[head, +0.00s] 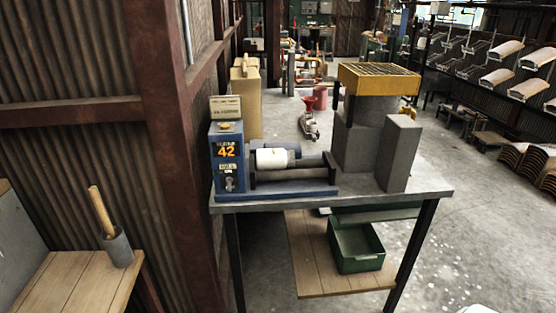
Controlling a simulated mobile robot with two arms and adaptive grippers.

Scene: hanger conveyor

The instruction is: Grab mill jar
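The mill jar, a white cylinder (271,159) with a grey end, lies on its side on the dark rollers of a blue roller mill (227,165) in the head view. The mill is marked 42 and stands on the left part of a grey-topped table (352,200). The jar's underside is hidden by the front roller and frame. Neither of my grippers shows in this view. A small pale shape cut off at the bottom right edge is too little to identify.
A grey machine with a yellow grated top (379,80) stands on the table's right side. A green bin (357,263) sits on the wooden shelf below. A mortar with a wooden pestle (117,246) stands on a bench at left. A rusty post rises left of the table.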

